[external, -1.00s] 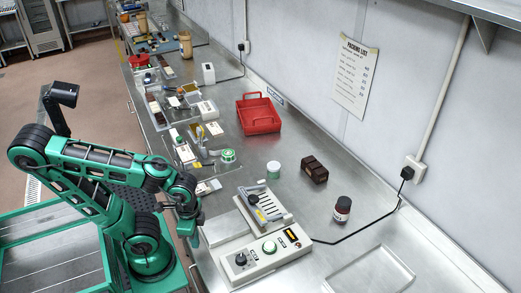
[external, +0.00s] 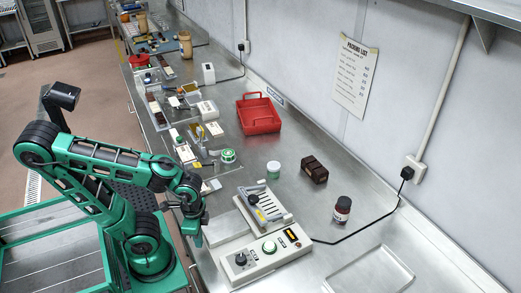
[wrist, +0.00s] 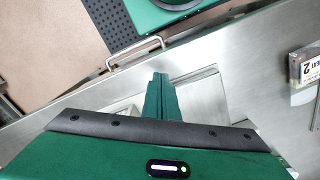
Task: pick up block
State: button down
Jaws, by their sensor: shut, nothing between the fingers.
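The block does not show in the wrist view.
A red tray (external: 260,125) is farther back, and a dark jar (external: 342,209) stands right. A cable crosses the counter. A cabinet handle (wrist: 135,51) shows below the edge.

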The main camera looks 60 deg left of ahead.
dwell(0.4)
jog(key=c, duration=0.7)
grip_release()
jog(key=shift+o, duration=0.2)
